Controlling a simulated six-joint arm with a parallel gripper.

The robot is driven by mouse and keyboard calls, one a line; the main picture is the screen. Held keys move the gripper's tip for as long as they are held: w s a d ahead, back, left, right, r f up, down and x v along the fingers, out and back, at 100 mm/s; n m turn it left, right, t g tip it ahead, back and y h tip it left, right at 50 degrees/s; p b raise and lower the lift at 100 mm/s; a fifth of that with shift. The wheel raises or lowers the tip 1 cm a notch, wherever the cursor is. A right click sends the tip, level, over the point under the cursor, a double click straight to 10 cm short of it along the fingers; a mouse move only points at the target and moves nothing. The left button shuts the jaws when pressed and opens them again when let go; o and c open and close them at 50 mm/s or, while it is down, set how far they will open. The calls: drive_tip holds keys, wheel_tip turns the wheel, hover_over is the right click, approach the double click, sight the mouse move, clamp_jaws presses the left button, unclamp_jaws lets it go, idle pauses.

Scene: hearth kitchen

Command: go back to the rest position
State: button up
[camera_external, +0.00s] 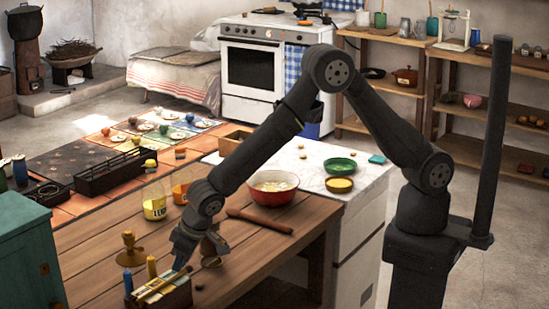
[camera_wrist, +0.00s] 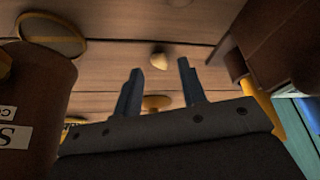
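My gripper (camera_external: 180,262) is low over the front of the wooden table (camera_external: 110,235), close to a small box (camera_external: 172,296) with sticks across its top. In the wrist view my gripper's two dark blue fingers (camera_wrist: 160,85) stand well apart with nothing held between them. A small pale piece (camera_wrist: 159,61) and a mustard-coloured round thing (camera_wrist: 157,102) show beyond the fingers. I cannot tell from these views whether my gripper touches the box.
A wooden stand (camera_external: 130,250) and a blue bottle (camera_external: 128,282) are left of my gripper. A rolling pin (camera_external: 258,221) and red bowl (camera_external: 273,190) lie behind. In the wrist view, a brown labelled container (camera_wrist: 35,95) is at left, a brown block (camera_wrist: 285,55) at right.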

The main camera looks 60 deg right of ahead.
drive_tip(key=shift+s, duration=0.15)
drive_tip(key=v, duration=1.1)
drive_tip(key=x, duration=1.2)
drive_tip(key=shift+d, duration=0.1)
wheel_tip(320, 180, up, 16)
drive_tip(key=w+d, duration=1)
drive_tip(key=d, duration=0.1)
drive_tip(key=w+d+m, duration=0.1)
drive_tip(key=w+d, duration=0.3)
drive_tip(key=d, duration=0.8)
drive_tip(key=w+d+m, duration=0.1)
drive_tip(key=w+d, duration=0.3)
drive_tip(key=d, duration=0.8)
drive_tip(key=w+d+h, duration=0.1)
drive_tip(key=w+d, duration=0.3)
drive_tip(key=d, duration=0.8)
drive_tip(key=shift+w+d+f+m, duration=0.25)
drive_tip(key=shift+f+m, duration=0.15)
drive_tip(key=shift+f, duration=0.1)
